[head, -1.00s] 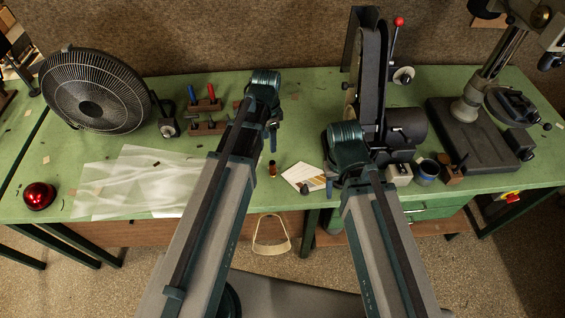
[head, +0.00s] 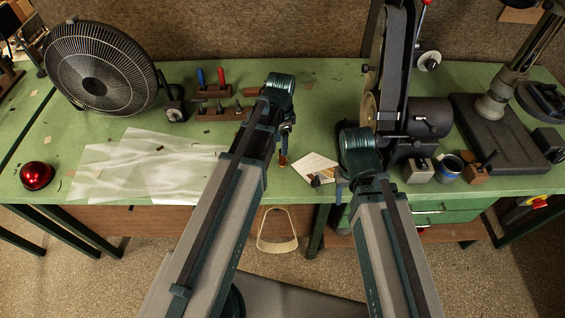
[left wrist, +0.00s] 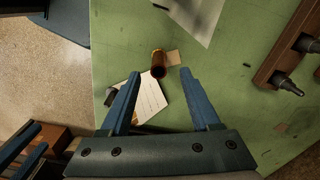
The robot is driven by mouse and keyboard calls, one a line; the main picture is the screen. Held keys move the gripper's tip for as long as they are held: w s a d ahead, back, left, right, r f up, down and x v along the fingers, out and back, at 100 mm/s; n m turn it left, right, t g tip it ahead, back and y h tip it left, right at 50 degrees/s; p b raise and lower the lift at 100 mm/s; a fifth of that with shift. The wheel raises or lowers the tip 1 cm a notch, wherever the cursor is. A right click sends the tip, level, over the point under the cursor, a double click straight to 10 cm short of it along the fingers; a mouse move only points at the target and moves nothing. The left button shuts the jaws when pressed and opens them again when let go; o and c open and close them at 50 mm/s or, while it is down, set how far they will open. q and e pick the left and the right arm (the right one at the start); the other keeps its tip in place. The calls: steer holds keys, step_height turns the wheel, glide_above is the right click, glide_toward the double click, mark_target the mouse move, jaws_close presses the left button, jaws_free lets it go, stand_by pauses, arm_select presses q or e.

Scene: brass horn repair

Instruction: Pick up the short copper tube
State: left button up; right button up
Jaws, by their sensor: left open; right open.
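The short copper tube (left wrist: 158,64) stands on the green bench, its dark open end showing in the left wrist view. In that view it appears between and just beyond the fingertips of my left gripper (left wrist: 159,74), which is open and empty. In the head view the tube (head: 283,160) shows just below my left gripper (head: 285,132), whose fingers partly overlap it. Whether the fingers are level with the tube is unclear. My right gripper (head: 340,186) hangs over the bench's front edge, its jaws mostly hidden by its wrist.
A white card (head: 316,167) with a small dark object lies right of the tube. A wooden rack (head: 222,114) with tools stands behind. A belt sander (head: 400,90) stands behind my right arm. A clear sheet (head: 150,165) and a red dome (head: 37,176) lie left.

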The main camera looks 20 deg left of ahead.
mark_target(282, 158)
arm_select(q)
steer(key=f+b, duration=0.5)
steer(key=shift+d+f, duration=0.15)
steer(key=shift+d, duration=0.1)
jaws_close()
stand_by(0.4)
